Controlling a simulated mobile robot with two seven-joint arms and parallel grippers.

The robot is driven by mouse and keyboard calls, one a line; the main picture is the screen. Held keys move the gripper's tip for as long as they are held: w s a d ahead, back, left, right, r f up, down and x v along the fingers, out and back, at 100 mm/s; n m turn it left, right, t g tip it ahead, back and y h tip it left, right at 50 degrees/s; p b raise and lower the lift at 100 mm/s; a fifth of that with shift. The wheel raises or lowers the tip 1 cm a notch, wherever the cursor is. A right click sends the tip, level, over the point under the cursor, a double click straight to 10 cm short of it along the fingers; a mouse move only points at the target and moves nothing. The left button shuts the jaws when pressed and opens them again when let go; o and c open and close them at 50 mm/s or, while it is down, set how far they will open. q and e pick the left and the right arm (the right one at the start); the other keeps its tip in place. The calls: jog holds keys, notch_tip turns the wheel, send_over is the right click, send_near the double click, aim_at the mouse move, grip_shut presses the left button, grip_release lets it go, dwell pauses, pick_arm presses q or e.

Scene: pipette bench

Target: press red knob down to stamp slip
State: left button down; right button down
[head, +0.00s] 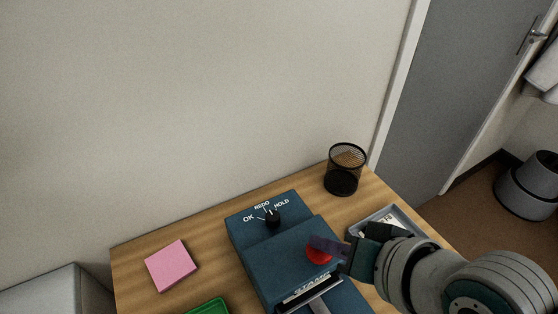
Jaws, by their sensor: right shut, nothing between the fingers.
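The red knob (318,254) is on top of the blue stamping machine (268,253), near its right side. I cannot tell whether the fingers touch the knob. A black dial (272,217) on the machine stands among the labels OK, REDO and HOLD. The slip cannot be made out; the machine's front slot (311,290) is near the bottom edge. My left gripper is not in view.
A pink note pad (171,266) lies at the left of the wooden table, with a green tray (208,307) at the bottom edge. A black mesh cup (343,170) stands at the back. A grey tray (409,217) lies right of the machine, partly behind my right arm.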

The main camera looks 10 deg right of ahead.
aim_at(324, 256)
jog(key=shift+f+b, duration=0.75)
jog(key=shift+f, duration=0.35)
dwell(0.6)
notch_tip(324, 256, up, 3)
jog(key=p, duration=0.3)
jog(key=shift+s, duration=0.1)
jog(key=shift+r+p, duration=0.6)
jog(key=shift+p, duration=0.2)
notch_tip(324, 256, up, 6)
jog(key=p, duration=0.6)
